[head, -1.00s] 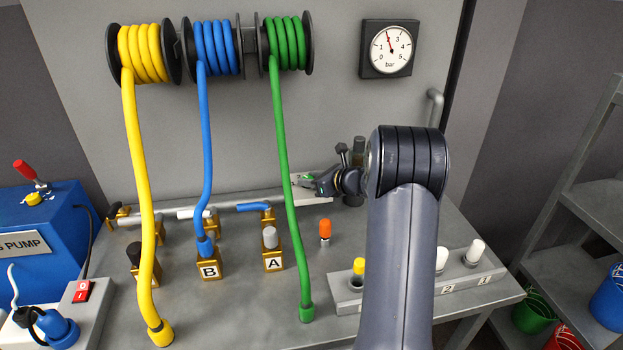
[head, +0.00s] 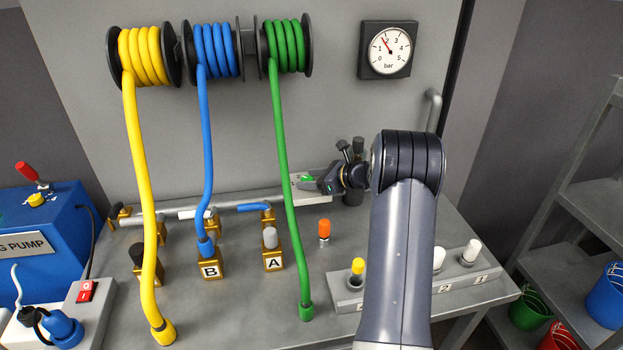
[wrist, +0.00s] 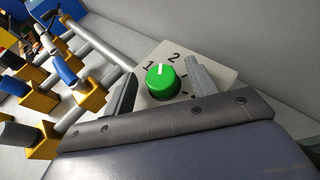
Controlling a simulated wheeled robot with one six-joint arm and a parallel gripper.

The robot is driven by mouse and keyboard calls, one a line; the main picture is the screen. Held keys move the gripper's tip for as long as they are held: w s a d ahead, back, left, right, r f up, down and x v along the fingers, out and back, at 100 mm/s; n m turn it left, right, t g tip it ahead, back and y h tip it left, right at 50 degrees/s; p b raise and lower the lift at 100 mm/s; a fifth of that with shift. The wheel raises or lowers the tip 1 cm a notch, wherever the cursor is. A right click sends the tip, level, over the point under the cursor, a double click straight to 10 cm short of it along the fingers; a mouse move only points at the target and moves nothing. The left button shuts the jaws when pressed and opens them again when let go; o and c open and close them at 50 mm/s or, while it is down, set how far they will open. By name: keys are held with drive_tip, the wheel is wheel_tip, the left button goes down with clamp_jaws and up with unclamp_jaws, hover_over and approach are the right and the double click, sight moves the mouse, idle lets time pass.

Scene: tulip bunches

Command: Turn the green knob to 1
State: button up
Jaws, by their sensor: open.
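The green knob (wrist: 162,82) sits on a pale plate (wrist: 222,73) marked with numbers. The 1 and the 2 are readable in the wrist view. Its white pointer mark points between the 1 and the 2. My gripper (wrist: 160,88) is open, with one finger to the left of the knob and the other to the right. I cannot tell whether either finger touches it. In the head view, my gripper (head: 318,184) is at the plate by the back wall, and a little of the green knob (head: 308,178) shows there.
A pressure gauge (head: 386,50) on the wall reads a little under 2. The green hose (head: 285,190) hangs just left of my gripper. Pipes and brass valves stand on the bench to the left. An orange-capped plug (head: 324,229) stands in front.

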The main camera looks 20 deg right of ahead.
drive_tip(key=b+v, duration=0.1)
drive_tip(key=v, duration=0.9)
drive_tip(key=shift+s+d+r, duration=0.2)
drive_tip(key=shift+s+d, duration=0.05)
